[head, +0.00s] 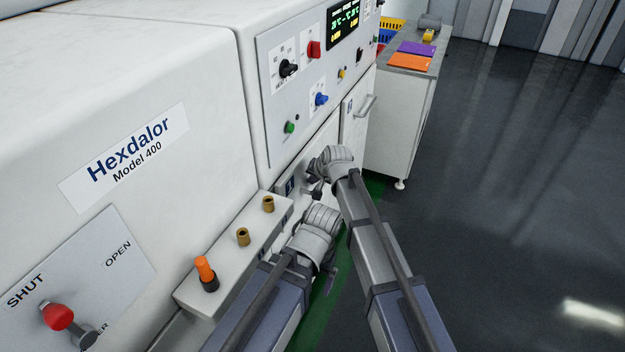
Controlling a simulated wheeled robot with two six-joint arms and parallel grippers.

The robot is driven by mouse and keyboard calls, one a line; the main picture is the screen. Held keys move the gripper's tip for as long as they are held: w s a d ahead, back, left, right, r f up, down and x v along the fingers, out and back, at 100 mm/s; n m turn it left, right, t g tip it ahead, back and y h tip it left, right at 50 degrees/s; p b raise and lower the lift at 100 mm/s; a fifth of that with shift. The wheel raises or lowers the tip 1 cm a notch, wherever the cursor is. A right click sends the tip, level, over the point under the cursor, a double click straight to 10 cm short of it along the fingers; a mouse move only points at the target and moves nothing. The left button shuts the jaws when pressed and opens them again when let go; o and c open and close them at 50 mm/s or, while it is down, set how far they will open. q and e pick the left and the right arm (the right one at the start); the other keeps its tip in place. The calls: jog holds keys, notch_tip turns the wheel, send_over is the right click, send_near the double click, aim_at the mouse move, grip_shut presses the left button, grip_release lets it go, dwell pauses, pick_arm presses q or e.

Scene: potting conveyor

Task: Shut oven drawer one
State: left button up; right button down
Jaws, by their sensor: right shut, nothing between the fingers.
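The white oven has a drawer front low on its side with a small blue label (290,187), partly hidden behind my arms. I cannot read its number or tell how far it stands out. My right gripper (313,178) is shut and empty, close in front of this drawer front; I cannot tell if it touches. My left gripper (330,268) is lower and nearer, its fingers mostly hidden by its own wrist, so its jaws cannot be read. A second drawer front with a blue label (350,106) and a bar handle (366,106) is farther along.
A control panel (305,85) with knobs is above the drawers. A ledge (225,258) with brass fittings and an orange-topped peg is left of my arms. A red-knobbed lever (58,317) is at lower left. A bench (400,110) stands beyond. The dark floor at right is clear.

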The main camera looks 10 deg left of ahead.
jog(key=shift+w+a+r, duration=0.15)
jog(key=shift+a, duration=0.2)
jog(key=p+v, duration=0.8)
jog(key=v, duration=0.2)
jog(key=shift+d, duration=0.35)
jog(key=s+d+f+n+g+h, duration=0.1)
jog(key=s+d+f+g+h, duration=0.15)
jog(key=s+d, duration=0.9)
jog(key=s+d+f+n+g+h, duration=0.2)
jog(key=s+d+g, duration=0.1)
jog(key=s+d, duration=0.85)
jog(key=s+a+n, duration=0.3)
jog(key=s+a, duration=0.1)
jog(key=a, duration=0.7)
jog(key=shift+s+g+h, duration=0.35)
jog(key=shift+g, duration=0.1)
